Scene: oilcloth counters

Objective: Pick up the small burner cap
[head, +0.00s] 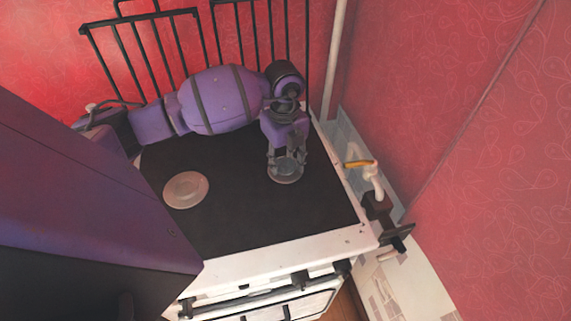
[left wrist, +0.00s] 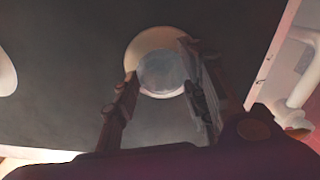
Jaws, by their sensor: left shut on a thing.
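The small burner cap (head: 285,177) is a round greyish disc over the right part of the dark stovetop (head: 240,215). In the left wrist view the small burner cap (left wrist: 160,77) shows a pale rim and a greyer middle. My left gripper (head: 286,166) points down at it from above. In the left wrist view the fingers of my left gripper (left wrist: 160,68) are on both sides of the cap and shut on it. I cannot tell whether the cap is on its burner or just above it. My right gripper is not in view.
A larger pale round burner disc (head: 186,190) lies to the left on the stovetop. A black rack (head: 258,35) stands upright behind the stove. A pipe with a yellow handle (head: 360,163) is close by on the right, before the red wall. The front stovetop is clear.

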